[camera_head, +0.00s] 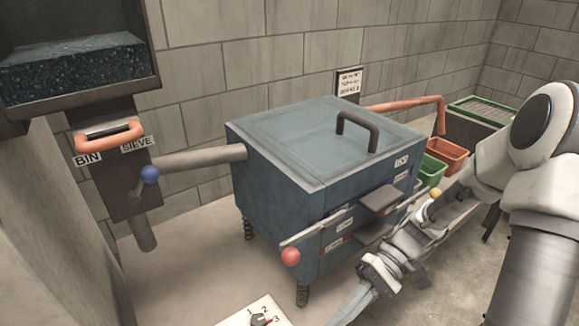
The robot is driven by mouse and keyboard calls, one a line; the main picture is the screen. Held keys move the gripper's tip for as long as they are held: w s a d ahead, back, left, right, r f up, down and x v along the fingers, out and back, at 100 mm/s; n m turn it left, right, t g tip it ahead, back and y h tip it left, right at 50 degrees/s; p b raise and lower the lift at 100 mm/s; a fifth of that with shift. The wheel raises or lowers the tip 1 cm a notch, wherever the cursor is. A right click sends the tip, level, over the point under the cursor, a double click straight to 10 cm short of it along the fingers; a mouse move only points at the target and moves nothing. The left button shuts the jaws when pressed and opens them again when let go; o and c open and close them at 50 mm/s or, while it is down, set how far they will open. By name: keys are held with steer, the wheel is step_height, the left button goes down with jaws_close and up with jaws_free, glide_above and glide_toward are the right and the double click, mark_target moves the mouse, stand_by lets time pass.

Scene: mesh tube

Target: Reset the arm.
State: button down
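My arm (480,190) enters from the right and reaches down and left across the front of a blue-grey box machine (275,215). Its wrist (385,272) is low, in front of the machine's lower right side. What seems to be my gripper (350,306) is at the bottom edge, pointing down and left. Its fingertips are too unclear to tell whether they are open or shut. I see no object held.
The machine has a dark lid handle (357,131), a red-knobbed lever (290,257) and spring legs. A yellow knob (435,193) shows close beside my arm. A blue-knobbed lever (149,175), a numbered dial plate (262,314) and green (430,169) and orange (448,154) bins stand around.

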steer(key=s+d+r+t+h+p, duration=0.1)
steer(key=r+t+h, duration=0.4)
steer(key=r, duration=0.6)
steer(key=d+r+t+h+p, duration=0.3)
steer(key=r+t+h+p, duration=0.1)
steer(key=r+t, duration=0.5)
steer(key=shift+s+d+r+h, duration=0.15)
steer(key=shift+s+r+h, duration=0.2)
steer(key=shift+r+h, duration=0.7)
steer(key=shift+r+y, duration=0.3)
steer(key=shift+y, duration=0.05)
